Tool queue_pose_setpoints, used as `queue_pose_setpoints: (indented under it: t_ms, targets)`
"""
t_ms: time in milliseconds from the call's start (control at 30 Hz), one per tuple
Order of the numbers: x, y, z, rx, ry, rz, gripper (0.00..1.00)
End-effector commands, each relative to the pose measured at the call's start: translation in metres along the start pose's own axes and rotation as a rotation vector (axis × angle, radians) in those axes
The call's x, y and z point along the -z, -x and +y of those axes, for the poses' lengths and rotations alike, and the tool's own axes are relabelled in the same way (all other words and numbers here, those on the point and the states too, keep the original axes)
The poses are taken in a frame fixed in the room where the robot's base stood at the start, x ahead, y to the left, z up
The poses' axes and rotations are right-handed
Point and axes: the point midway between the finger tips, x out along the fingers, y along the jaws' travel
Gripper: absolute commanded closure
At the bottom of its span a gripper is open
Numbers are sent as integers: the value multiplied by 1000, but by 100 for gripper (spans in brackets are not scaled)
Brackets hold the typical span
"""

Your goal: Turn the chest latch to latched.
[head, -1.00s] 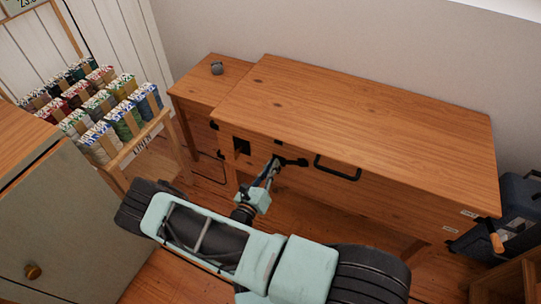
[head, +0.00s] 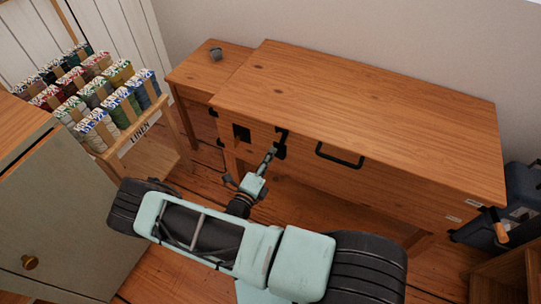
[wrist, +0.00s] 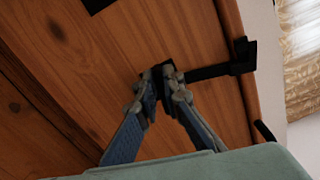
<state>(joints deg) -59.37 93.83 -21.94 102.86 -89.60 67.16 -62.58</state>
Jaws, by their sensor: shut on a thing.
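The chest latch (head: 282,138) is a black part on the front of the wooden chest (head: 370,115). In the head view its bar stands roughly upright, reaching to the lid's front edge. In the wrist view the latch (wrist: 212,72) runs as a black bar from between my fingers to a black plate near the panel's edge. My gripper (wrist: 163,82) is shut on the pivot end of the latch; the fingertips hide part of it. In the head view my gripper (head: 271,153) is at the lower end of the latch.
A black handle (head: 340,157) sits right of the latch. A thread rack (head: 105,100) and a grey cabinet (head: 65,210) stand at the left. A dark blue case (head: 515,200) stands at the right.

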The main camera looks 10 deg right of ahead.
Motion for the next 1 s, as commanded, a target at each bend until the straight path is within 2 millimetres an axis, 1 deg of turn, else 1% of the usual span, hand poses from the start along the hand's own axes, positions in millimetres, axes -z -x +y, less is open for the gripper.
queue_pose_setpoints:
  t_ms: [200,400,933,967,1000]
  targets:
    - [2,2,4,-3,123,2,100]
    - [2,2,4,-3,184,3,100]
    - [3,2,4,-4,207,3,100]
    - [3,2,4,-4,207,3,91]
    - [3,2,4,-4,207,4,87]
